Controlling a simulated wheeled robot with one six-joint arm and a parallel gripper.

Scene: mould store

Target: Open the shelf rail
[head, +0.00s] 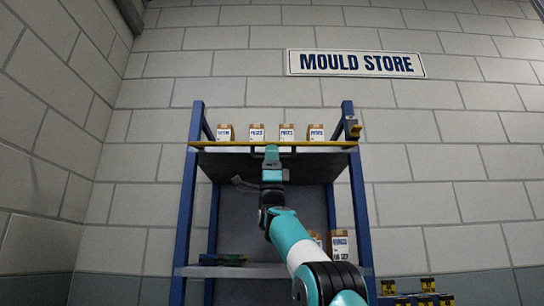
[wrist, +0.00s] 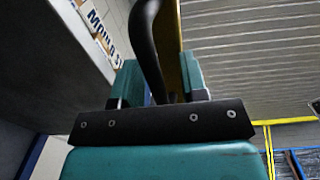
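The yellow shelf rail (head: 222,144) runs level across the front of the upper shelf, from one blue post to the other. A dark handle (head: 289,150) sits at its middle, partly hidden by my gripper (head: 271,152). In the wrist view the black curved handle (wrist: 148,42) passes between the two teal fingers of my gripper (wrist: 163,82). Gaps show on both sides of the handle, so the fingers look open around it. The yellow rail (wrist: 188,45) shows just behind the handle, beside the right finger.
Several labelled boxes (head: 257,132) stand on the upper shelf behind the rail. A small yellow and grey fitting (head: 353,128) is at the right post (head: 359,200). More boxes (head: 340,246) and a dark green item (head: 222,259) are on the lower shelf. Yellow-black bins (head: 428,286) stand at lower right.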

